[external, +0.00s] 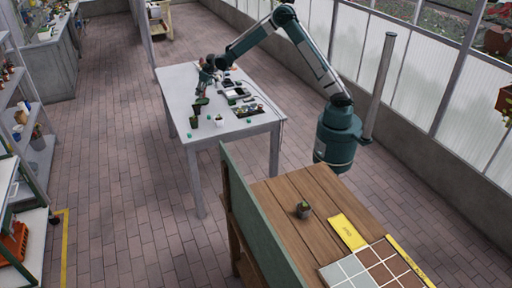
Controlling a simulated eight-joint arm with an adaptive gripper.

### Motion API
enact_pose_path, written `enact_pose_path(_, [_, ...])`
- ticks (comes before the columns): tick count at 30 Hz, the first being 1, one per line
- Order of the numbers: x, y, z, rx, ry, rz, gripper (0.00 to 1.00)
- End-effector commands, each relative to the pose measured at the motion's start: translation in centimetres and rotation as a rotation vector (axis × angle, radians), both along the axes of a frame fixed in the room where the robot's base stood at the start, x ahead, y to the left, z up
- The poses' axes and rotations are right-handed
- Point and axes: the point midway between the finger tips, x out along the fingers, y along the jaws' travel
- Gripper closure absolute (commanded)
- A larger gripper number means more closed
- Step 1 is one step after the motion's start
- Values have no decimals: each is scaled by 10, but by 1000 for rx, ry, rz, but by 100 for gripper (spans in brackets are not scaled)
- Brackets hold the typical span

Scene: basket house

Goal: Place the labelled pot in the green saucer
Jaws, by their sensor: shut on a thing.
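My gripper (203,92) is small in the external view, pointing down over the left part of the white table. It appears shut on a small dark pot (200,101) at its tips. I cannot tell whether that pot touches the table, and no label is readable on it. Several small green pieces lie on the table, one near the front left corner (189,135) and one by the right part (239,116). They are too small to tell which is the saucer.
On the white table (238,132) stand a dark pot with a plant (194,121) and a white pot with a plant (220,121). Dark trays (247,110) fill its right side.

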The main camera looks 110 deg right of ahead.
Motion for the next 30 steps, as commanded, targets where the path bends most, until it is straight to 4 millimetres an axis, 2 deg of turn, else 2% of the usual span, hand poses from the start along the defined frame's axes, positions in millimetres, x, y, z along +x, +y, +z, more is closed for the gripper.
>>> enact_pose_path(13, [0, 0, -6, 0, 0, 0, 84])
enact_pose_path(24, [0, 0, -39, 0, 0, 0, 84])
enact_pose_path(30, [0, 0, -42, 0, 0, 0, 84])
